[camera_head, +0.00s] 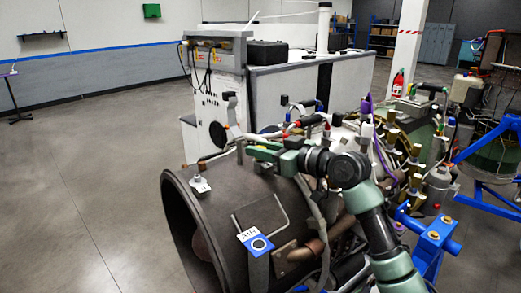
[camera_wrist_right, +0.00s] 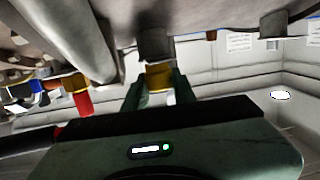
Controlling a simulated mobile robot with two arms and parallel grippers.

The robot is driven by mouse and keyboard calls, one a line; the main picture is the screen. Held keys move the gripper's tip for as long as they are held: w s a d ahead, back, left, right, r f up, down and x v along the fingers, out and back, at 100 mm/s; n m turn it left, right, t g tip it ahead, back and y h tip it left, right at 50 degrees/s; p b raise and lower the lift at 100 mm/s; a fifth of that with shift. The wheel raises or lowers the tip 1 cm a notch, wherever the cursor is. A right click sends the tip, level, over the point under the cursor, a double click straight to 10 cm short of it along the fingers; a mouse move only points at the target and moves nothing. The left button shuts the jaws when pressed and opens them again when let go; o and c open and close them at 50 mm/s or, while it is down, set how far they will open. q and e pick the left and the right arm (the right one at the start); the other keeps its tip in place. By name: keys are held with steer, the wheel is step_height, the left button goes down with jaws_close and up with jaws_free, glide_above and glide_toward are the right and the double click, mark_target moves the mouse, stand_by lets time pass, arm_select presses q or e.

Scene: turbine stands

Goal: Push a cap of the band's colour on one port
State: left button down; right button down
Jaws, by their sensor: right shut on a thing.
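My right gripper (camera_head: 252,149) reaches in from the lower right over the top of the dark turbine casing (camera_head: 225,190). In the right wrist view its two green fingers (camera_wrist_right: 158,90) are shut around a small gold-yellow piece (camera_wrist_right: 159,75). This piece lies directly under a dark grey stub port (camera_wrist_right: 153,43), touching it or very close. I cannot tell whether the yellow is the cap or a band on the port. A small pale patch shows between the fingers below it. To the left, a pale tube ends in a gold fitting with a red cap (camera_wrist_right: 82,104). My left gripper is not in view.
More stubs hang from the casing, including a dark one (camera_wrist_right: 272,25) at right. A blue-and-white AIR tag (camera_head: 256,240) and a bent pipe stand near my arm. Cables and fittings crowd behind it.

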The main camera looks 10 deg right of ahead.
steer(key=shift+a+f, duration=0.15)
steer(key=shift+f, duration=0.55)
steer(key=c, duration=1.1)
jaws_free()
steer(key=shift+c, duration=0.2)
steer(key=shift+o, duration=0.3)
steer(key=shift+s+r, duration=0.1)
steer(key=shift+r, duration=0.2)
steer(key=shift+r, duration=0.1)
steer(key=shift+o, duration=0.9)
steer(key=shift+d, duration=0.2)
